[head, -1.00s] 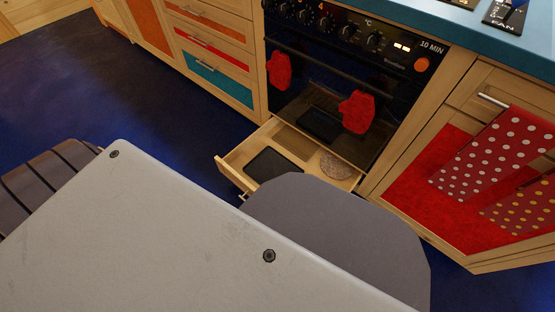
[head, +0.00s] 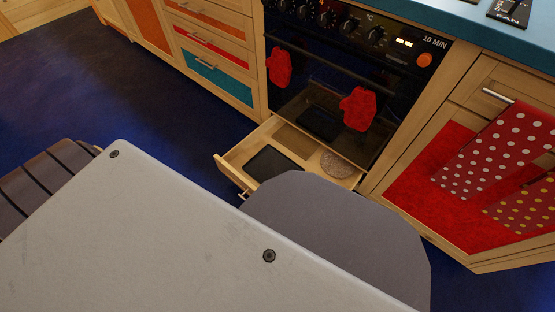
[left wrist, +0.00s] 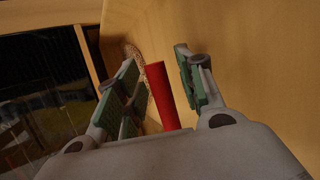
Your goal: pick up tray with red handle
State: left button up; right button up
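A red handle (left wrist: 163,95) shows in the left wrist view, standing between the two fingers of my left gripper (left wrist: 157,60). The fingers are open, with a clear gap on the handle's right side; whether the left finger touches it I cannot tell. What the handle is fixed to is hidden behind the gripper. In the head view, a dark flat tray (head: 273,163) lies in an open wooden drawer (head: 236,160) under the oven. No red handle can be made out on it there. Neither gripper shows in the head view.
A round speckled mat (head: 338,164) lies in the drawer's right part. The black oven (head: 350,65) stands above, with red mitts (head: 357,108) on its front. Spotted towels (head: 495,152) hang on the right cabinet. The dark blue floor (head: 120,110) at left is clear.

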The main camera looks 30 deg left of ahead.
pick_arm(q)
grip_shut()
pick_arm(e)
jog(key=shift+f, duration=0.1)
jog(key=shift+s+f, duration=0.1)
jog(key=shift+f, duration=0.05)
pick_arm(q)
jog(key=shift+r, duration=0.3)
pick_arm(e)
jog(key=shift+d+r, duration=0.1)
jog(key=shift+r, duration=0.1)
pick_arm(q)
jog(key=shift+r+p, duration=1.35)
notch_tip(320, 180, up, 5)
jog(key=p, duration=0.3)
jog(key=shift+p, duration=0.4)
jog(key=shift+r, duration=0.25)
jog(key=shift+r+p, duration=0.65)
jog(key=shift+p, duration=0.05)
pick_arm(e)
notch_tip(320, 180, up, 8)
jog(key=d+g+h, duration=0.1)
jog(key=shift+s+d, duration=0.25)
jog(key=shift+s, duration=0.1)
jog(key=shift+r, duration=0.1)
